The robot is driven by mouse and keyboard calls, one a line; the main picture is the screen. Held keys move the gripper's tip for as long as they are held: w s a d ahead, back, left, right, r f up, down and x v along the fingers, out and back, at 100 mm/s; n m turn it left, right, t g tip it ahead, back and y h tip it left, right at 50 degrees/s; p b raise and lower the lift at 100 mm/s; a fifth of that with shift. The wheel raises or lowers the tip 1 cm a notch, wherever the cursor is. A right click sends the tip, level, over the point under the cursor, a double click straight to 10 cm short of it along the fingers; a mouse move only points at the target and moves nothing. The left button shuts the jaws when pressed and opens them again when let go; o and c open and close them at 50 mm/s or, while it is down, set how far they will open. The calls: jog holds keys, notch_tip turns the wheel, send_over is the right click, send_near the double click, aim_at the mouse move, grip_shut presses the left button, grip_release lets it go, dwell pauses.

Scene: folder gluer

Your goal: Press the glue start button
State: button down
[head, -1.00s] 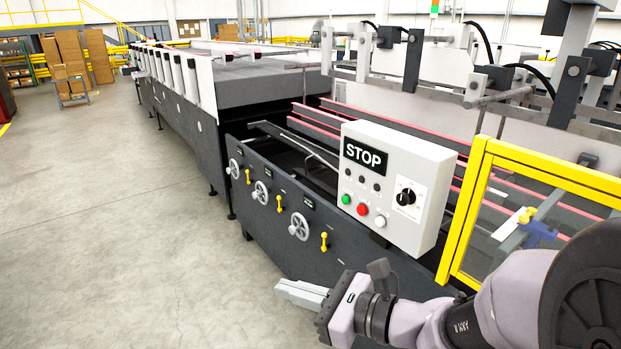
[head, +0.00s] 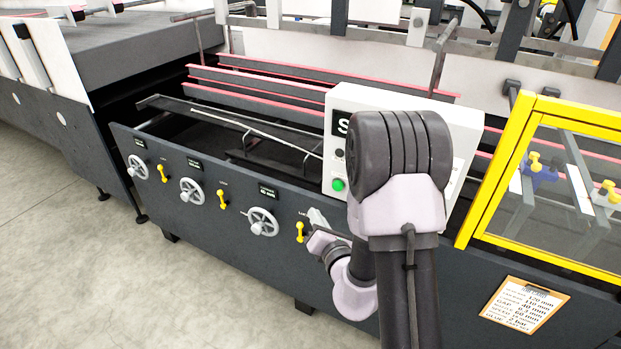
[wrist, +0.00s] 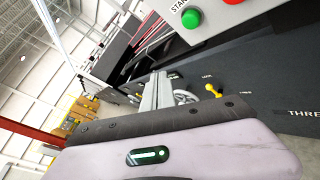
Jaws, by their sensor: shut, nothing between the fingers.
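The grey-white control box (head: 465,125) stands on the machine's front in the head view, largely hidden behind my arm. A green button (head: 338,184) shows at its lower left. In the wrist view the green button (wrist: 191,18) sits at the top, with part of the word START beside it and part of a red button (wrist: 232,1) to its right. My gripper (head: 318,217) is below the box, in front of the dark machine panel, and apart from the green button. In the wrist view its fingers (wrist: 156,92) are shut and empty.
Handwheels (head: 262,222) and yellow levers (head: 223,199) line the dark front panel left of my gripper. A yellow-framed guard (head: 490,170) stands right of the box. A clipboard (head: 524,304) hangs on the lower right panel. Open floor (head: 90,270) lies at the left.

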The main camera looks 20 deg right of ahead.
aim_at(338, 186)
jog(key=w+d+p, duration=0.2)
jog(key=w+d, duration=0.3)
jog(key=d, duration=0.2)
jog(key=shift+d, duration=0.2)
dwell(0.4)
jog(key=shift+w+d, duration=0.1)
jog(key=shift+w, duration=0.05)
dwell(1.8)
jog(key=shift+w+d+f+p, duration=0.1)
jog(key=shift+w+d+p, duration=0.05)
jog(key=shift+d+p, duration=0.15)
jog(key=shift+w+d, duration=0.35)
dwell(0.8)
jog(key=shift+s+a, duration=0.6)
jog(key=shift+a, duration=0.15)
jog(key=shift+a, duration=0.1)
